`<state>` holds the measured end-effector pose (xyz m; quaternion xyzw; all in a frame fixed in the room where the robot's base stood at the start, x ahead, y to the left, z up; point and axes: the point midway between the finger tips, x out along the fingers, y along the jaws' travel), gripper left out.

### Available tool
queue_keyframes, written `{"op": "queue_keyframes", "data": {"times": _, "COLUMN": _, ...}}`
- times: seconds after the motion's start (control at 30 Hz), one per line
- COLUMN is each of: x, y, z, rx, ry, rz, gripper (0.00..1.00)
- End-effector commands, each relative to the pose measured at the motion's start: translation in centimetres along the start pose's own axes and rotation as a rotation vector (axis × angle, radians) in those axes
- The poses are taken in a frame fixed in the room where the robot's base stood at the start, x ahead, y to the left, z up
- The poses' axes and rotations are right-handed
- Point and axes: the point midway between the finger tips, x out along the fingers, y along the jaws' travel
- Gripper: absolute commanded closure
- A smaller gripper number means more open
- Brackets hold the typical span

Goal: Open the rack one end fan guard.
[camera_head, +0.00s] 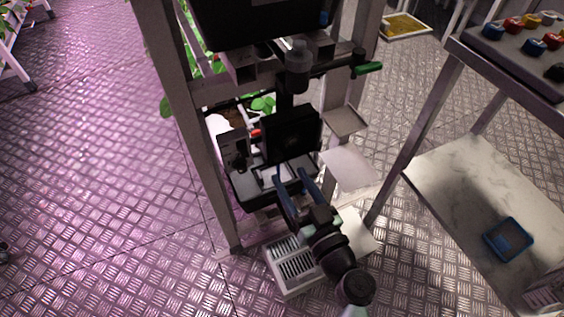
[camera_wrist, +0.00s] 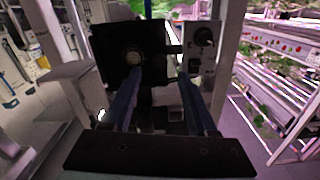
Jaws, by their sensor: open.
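A black square panel (camera_head: 292,135), which looks like the fan guard, stands upright at the end of the rack frame (camera_head: 205,165). In the wrist view the black panel (camera_wrist: 112,45) fills the upper left, with a pale round disc on it. My gripper (camera_head: 291,174) is open, its two blue fingers pointing at the rack end just below the panel. In the wrist view my gripper (camera_wrist: 160,76) has nothing visible between its fingers. The left finger overlaps the panel's lower part in the picture; I cannot tell whether they touch. The panel's hinge and catch are not clear.
A small control plate with a dark knob (camera_wrist: 204,37) sits beside the panel. A green-ended handle (camera_head: 368,68) sticks out above right. A white slatted box (camera_head: 293,267) lies below my gripper. A shelf table (camera_head: 490,190) stands at right.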

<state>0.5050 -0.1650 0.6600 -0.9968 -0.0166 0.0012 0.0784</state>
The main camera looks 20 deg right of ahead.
Motion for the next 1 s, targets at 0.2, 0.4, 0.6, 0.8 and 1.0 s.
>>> {"op": "queue_keyframes", "data": {"times": 0.2, "x": 3.6, "y": -0.1, "z": 0.0, "rx": 0.001, "ry": 0.001, "rz": -0.002, "gripper": 0.42}}
{"op": "queue_keyframes", "data": {"times": 0.4, "x": 4.8, "y": 0.0, "z": 0.0, "rx": -0.001, "ry": 0.000, "rz": -0.001, "gripper": 0.42}}
{"op": "queue_keyframes", "data": {"times": 0.6, "x": 4.9, "y": 0.0, "z": 0.0, "rx": -0.001, "ry": -0.001, "rz": -0.001, "gripper": 0.42}}
{"op": "queue_keyframes", "data": {"times": 0.8, "x": 4.9, "y": 0.0, "z": 0.0, "rx": -0.001, "ry": 0.000, "rz": -0.001, "gripper": 0.63}}
{"op": "queue_keyframes", "data": {"times": 1.0, "x": 4.9, "y": 0.0, "z": 0.0, "rx": -0.001, "ry": 0.000, "rz": -0.001, "gripper": 0.99}}
